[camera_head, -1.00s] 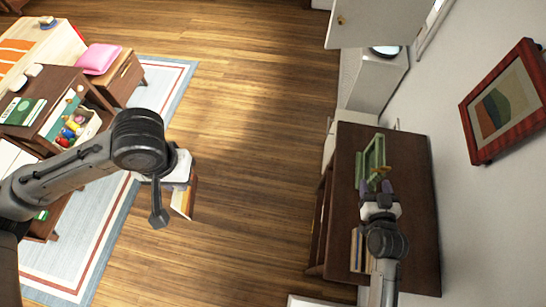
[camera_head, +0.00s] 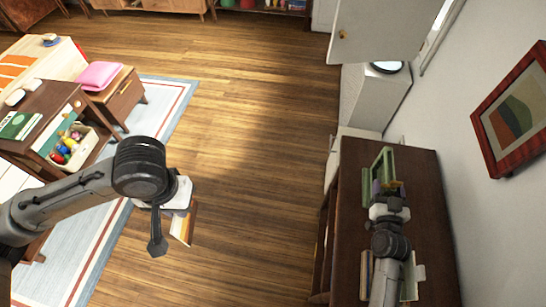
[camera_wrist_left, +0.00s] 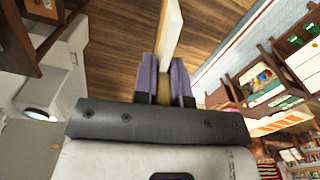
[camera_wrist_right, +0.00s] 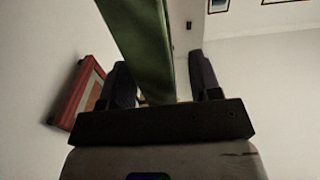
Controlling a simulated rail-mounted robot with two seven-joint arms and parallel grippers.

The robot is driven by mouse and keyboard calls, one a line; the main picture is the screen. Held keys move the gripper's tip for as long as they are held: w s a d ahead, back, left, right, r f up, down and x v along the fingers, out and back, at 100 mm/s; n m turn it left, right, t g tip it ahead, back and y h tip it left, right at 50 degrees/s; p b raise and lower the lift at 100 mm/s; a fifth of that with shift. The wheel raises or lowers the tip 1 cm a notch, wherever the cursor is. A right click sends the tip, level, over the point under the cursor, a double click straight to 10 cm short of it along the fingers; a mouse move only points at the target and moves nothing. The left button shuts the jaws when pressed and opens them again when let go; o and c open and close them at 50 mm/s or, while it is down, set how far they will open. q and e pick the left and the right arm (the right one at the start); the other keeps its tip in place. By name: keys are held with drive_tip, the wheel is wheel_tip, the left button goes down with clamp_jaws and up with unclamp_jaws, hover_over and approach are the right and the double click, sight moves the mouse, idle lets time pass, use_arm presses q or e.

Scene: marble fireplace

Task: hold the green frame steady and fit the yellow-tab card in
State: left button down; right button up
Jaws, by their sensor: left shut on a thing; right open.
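The green frame (camera_head: 386,157) stands on the dark wooden cabinet top at right. My right gripper (camera_head: 383,189) is at its near end, partly covering it. In the right wrist view a green bar of the frame (camera_wrist_right: 147,45) runs between the two spread purple fingers (camera_wrist_right: 160,85); they are open, with a gap visible on the right side. My left gripper (camera_wrist_left: 165,80) is shut on the card (camera_wrist_left: 171,30) by its yellow tab (camera_wrist_left: 165,92).
The cabinet top (camera_head: 423,190) stands against a white wall with a red-framed picture (camera_head: 514,113). Books (camera_head: 366,272) and a pale object lie beside my right arm. A white door and white block stand behind. Open floor (camera_head: 250,180) separates the cabinet from the rug and desk at left.

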use_arm(q)
drive_tip(key=shift+f, duration=0.1)
use_arm(e)
drive_tip(key=shift+w+d, duration=0.1)
drive_tip(key=shift+w, duration=0.3)
clamp_jaws()
idle(0.9)
unclamp_jaws()
drive_tip(key=shift+s, duration=0.15)
idle(0.3)
